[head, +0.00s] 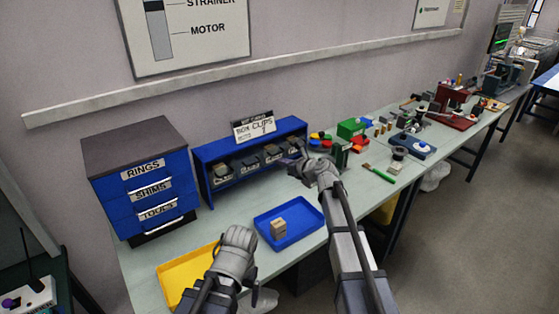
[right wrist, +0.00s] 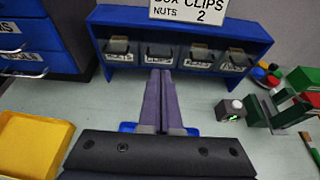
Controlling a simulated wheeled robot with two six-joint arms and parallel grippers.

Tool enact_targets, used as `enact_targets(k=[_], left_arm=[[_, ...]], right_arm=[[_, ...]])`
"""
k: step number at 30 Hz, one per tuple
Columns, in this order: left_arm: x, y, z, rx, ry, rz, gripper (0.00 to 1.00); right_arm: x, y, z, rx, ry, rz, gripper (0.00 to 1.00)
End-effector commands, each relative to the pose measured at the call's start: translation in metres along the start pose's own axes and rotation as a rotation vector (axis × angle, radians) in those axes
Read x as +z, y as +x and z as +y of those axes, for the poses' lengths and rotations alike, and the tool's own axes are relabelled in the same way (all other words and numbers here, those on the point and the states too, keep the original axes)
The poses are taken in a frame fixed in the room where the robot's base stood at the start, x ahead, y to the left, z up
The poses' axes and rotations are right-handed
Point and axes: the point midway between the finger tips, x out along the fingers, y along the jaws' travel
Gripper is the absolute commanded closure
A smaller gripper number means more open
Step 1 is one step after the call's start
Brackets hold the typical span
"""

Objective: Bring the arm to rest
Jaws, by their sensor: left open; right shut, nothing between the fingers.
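My right gripper (head: 297,160) reaches over the bench in front of the blue clip rack (head: 250,155). In the right wrist view its two long fingers (right wrist: 162,100) lie together, shut with nothing between them, pointing at the rack (right wrist: 183,38). My left gripper (head: 238,245) is low in the head view, between the yellow tray and the blue tray. It is open; its fingertips are hard to make out and I see nothing held in it.
A blue tray (head: 312,214) holds a small brown box (head: 278,229). A yellow tray (head: 178,278) lies at the near left. A blue drawer cabinet (head: 140,180) stands left of the rack. A green-handled brush (head: 380,173) and several parts lie to the right.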

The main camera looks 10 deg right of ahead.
Motion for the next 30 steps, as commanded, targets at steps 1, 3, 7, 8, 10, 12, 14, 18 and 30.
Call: enact_targets(k=[1,3,7,8,10,12,14,18,30], left_arm=[[0.0,0.0,0.0,0.0,0.0,0.0,0.08],[0.0,0.0,0.0,0.0,0.0,0.0,0.08],[0.0,0.003,0.0,0.0,0.0,0.0,0.08],[0.0,0.004,0.0,0.0,0.0,0.0,0.08],[0.0,0.007,0.001,0.0,0.0,0.0,0.08],[-0.001,0.01,0.001,0.0,0.0,0.0,0.08],[-0.001,0.012,0.001,0.0,-0.001,0.0,0.08],[-0.001,0.017,0.002,0.0,-0.001,0.0,0.08],[-0.002,0.027,0.003,0.0,-0.001,0.0,0.08]], right_arm=[[0.0,-0.001,0.0,0.0,0.0,0.0,1.0],[-0.002,-0.001,0.003,0.005,-0.014,0.005,1.0],[-0.02,-0.005,0.035,0.062,-0.192,0.064,1.0],[-0.028,-0.007,0.049,0.089,-0.27,0.089,1.0],[-0.053,-0.015,0.084,0.174,-0.497,0.155,1.0],[-0.082,-0.029,0.12,0.283,-0.759,0.222,1.0],[-0.108,-0.043,0.147,0.39,-0.983,0.273,1.0],[-0.166,-0.086,0.195,0.677,-1.475,0.355,1.0],[-0.266,-0.22,0.237,1.592,-2.339,0.329,1.0]])
